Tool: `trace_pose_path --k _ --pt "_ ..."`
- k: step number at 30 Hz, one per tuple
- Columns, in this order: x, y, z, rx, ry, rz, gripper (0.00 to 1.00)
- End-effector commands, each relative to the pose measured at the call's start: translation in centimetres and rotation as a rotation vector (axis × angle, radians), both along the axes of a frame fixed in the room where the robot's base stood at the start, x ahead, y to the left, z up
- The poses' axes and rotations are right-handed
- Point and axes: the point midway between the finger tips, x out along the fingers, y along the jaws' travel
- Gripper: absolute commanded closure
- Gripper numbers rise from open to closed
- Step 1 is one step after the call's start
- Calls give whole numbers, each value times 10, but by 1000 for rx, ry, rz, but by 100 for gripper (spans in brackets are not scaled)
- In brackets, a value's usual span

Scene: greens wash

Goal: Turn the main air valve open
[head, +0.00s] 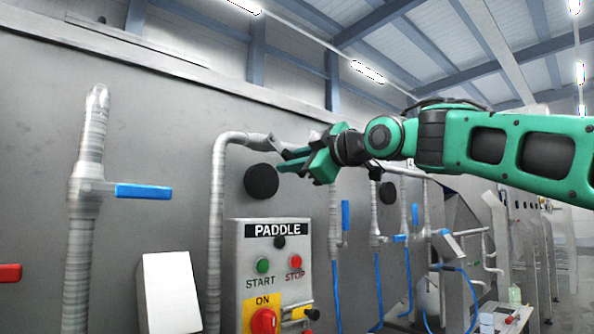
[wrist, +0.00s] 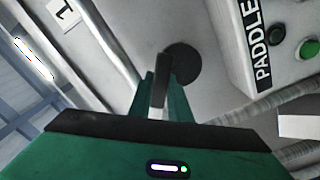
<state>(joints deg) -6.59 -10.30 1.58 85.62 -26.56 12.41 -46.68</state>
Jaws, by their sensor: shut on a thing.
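My gripper (head: 288,163) is at the wall, above the PADDLE control box, beside a bent grey pipe (head: 217,200). In the wrist view its two green fingers (wrist: 165,88) are closed on a narrow dark grey bar (wrist: 159,88), which looks like a valve handle. I see no label naming the main air valve.
The PADDLE box (head: 283,272) below has green and red buttons and a red knob. A pipe with a blue lever (head: 143,191) stands at left, with a white sloped box (head: 168,290) below. More pipes with blue levers stand at right.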

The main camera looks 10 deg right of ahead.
Motion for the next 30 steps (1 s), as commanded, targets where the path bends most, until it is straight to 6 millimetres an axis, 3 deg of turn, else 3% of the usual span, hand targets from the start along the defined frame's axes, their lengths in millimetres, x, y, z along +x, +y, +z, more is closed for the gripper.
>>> trace_pose_path --k 8,9,11,22,30 --pt "0 0 -1 -3 3 1 100" --pt "0 0 -1 -3 3 1 76" --pt "0 1 -1 -2 3 0 64" --pt "-4 -1 0 -1 1 1 64" --pt "-38 -25 0 -1 0 -1 64"
